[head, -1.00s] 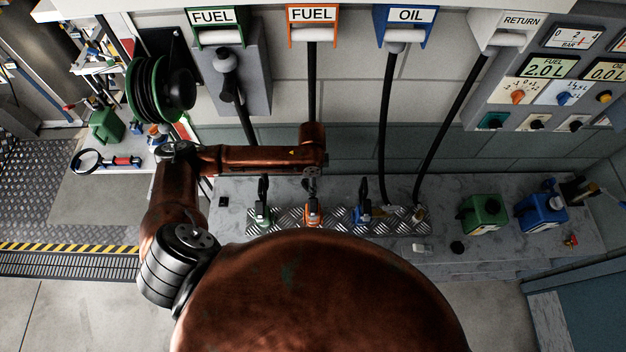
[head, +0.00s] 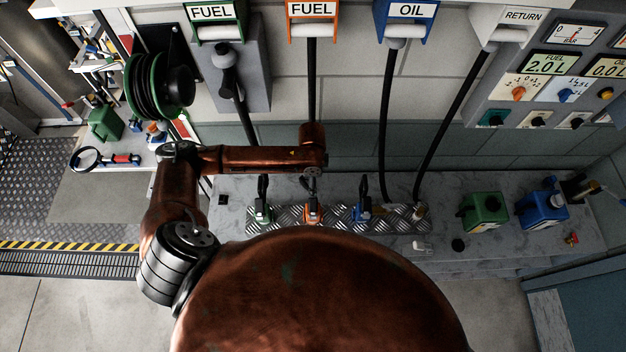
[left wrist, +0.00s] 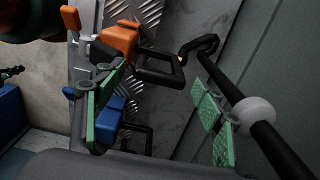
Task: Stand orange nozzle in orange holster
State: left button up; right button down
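The orange nozzle (head: 313,212) is upright over the patterned metal plate (head: 287,216), at the middle of the row. In the left wrist view its orange body (left wrist: 120,40) and black loop handle (left wrist: 162,66) show beyond my fingers. It appears to stand in its holster, but the seat is hidden. My left gripper (head: 312,182) is just above it in the head view. In the left wrist view the green-padded fingers (left wrist: 160,108) are wide apart with nothing gripped between them. My right gripper is not in view.
A green nozzle (head: 263,212) stands left of the orange one and a blue nozzle (head: 362,213) stands right. Black hoses (head: 383,130) hang behind. A green can (head: 484,213) and a blue can (head: 542,208) stand on the right of the counter.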

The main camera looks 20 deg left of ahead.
pick_arm(q)
jog(key=shift+o, duration=0.3)
jog(key=shift+r, duration=3.75)
